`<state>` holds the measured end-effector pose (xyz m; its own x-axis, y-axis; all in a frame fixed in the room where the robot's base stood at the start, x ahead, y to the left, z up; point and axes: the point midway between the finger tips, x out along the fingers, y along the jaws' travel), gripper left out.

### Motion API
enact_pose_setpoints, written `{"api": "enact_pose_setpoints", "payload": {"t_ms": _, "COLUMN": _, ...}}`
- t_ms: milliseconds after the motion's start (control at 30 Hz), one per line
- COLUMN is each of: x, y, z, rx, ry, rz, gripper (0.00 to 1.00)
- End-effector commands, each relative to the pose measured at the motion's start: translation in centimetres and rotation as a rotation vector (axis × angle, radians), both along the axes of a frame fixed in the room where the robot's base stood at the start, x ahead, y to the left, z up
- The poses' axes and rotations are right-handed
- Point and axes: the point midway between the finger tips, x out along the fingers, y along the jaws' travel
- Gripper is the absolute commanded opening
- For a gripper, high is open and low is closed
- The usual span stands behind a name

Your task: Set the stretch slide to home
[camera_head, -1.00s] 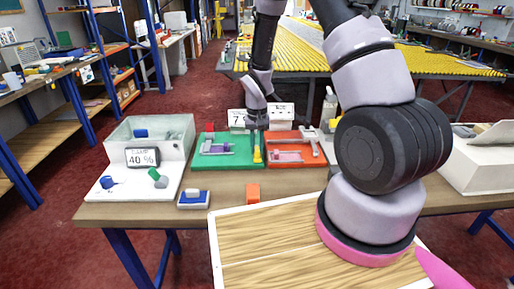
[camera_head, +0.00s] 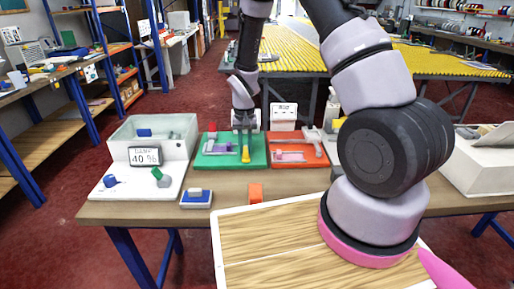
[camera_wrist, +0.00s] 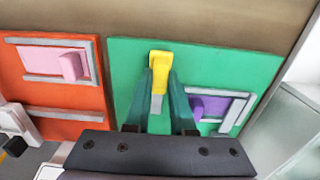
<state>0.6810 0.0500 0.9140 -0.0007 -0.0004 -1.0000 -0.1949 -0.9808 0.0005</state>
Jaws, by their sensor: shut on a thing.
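The green board (camera_head: 255,162) lies on the table and also shows in the wrist view (camera_wrist: 240,65). A yellow handle (camera_wrist: 159,58) with a pale bar below it stands out from this board. My gripper (camera_wrist: 160,78) is shut on the yellow handle, one finger on each side. In the head view, my gripper (camera_head: 244,128) comes down over the board and the yellow handle (camera_head: 245,154) shows below it. A purple block (camera_wrist: 208,106) sits in a grey frame beside it on the same board. No label naming the stretch slide is readable.
The orange-red board (camera_head: 312,163) with a pink block (camera_wrist: 71,67) and grey rails lies just right of the green one. A white sign (camera_head: 284,112) stands behind. A grey bin (camera_head: 182,127) with a 40 % display (camera_head: 145,156) is left. A wooden panel (camera_head: 260,255) lies in front.

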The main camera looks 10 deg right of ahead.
Motion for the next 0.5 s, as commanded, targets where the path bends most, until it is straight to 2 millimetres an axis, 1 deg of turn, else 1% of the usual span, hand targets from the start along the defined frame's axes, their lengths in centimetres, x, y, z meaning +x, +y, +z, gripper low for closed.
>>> {"api": "enact_pose_setpoints", "payload": {"t_ms": 33, "x": 0.18, "y": 0.73, "z": 0.01, "rx": 0.001, "ry": -0.002, "rz": 0.003, "gripper": 0.0}}
{"api": "enact_pose_setpoints", "payload": {"t_ms": 100, "x": 0.25, "y": 1.24, "z": 0.02, "rx": 0.001, "ry": -0.001, "rz": 0.002, "gripper": 0.0}}
{"api": "enact_pose_setpoints", "payload": {"t_ms": 400, "x": 0.3, "y": 1.54, "z": 0.06, "rx": 0.004, "ry": -0.003, "rz": 0.002, "gripper": 0.0}}
{"api": "enact_pose_setpoints", "payload": {"t_ms": 433, "x": 0.3, "y": 1.56, "z": 0.06, "rx": 0.004, "ry": -0.003, "rz": 0.002, "gripper": 0.34}}
{"api": "enact_pose_setpoints", "payload": {"t_ms": 467, "x": 0.3, "y": 1.56, "z": 0.06, "rx": 0.004, "ry": -0.003, "rz": 0.002, "gripper": 0.45}}
{"api": "enact_pose_setpoints", "payload": {"t_ms": 500, "x": 0.29, "y": 1.52, "z": 0.06, "rx": 0.004, "ry": -0.003, "rz": 0.002, "gripper": 0.53}}
